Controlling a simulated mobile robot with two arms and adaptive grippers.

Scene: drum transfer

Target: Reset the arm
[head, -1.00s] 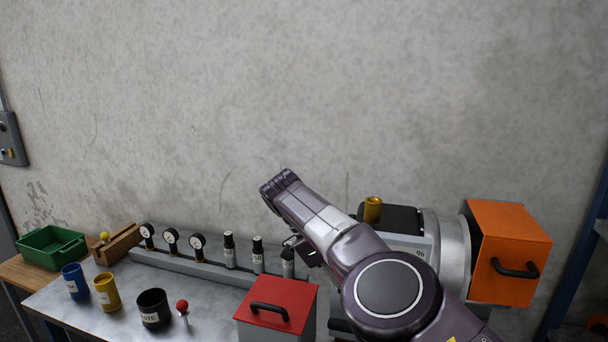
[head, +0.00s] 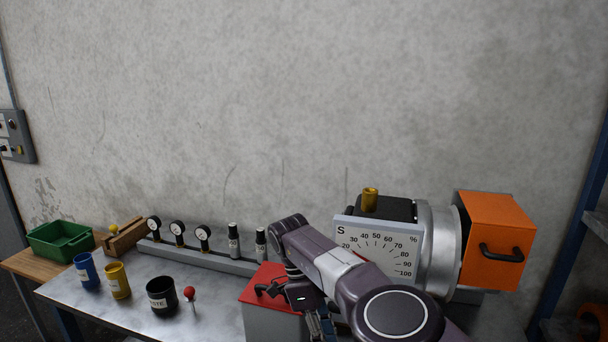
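One of my arms reaches in from the lower right, so I take it as my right arm. Its gripper (head: 318,325) points down in front of the red-lidded box (head: 258,290), at the bottom edge of the head view. The fingers are small and partly cut off, so I cannot tell whether they are open or shut. The arm covers the right side of the red lid and the lower part of the dial panel (head: 350,230). My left gripper is not in view.
Blue (head: 87,271), yellow (head: 118,281) and black (head: 162,297) cups and a red-knobbed lever (head: 190,297) stand on the metal table (head: 215,312). Gauges (head: 177,230) line a rail behind. A green crate (head: 60,242) is far left. An orange box (head: 493,240) adjoins the drum machine on the right.

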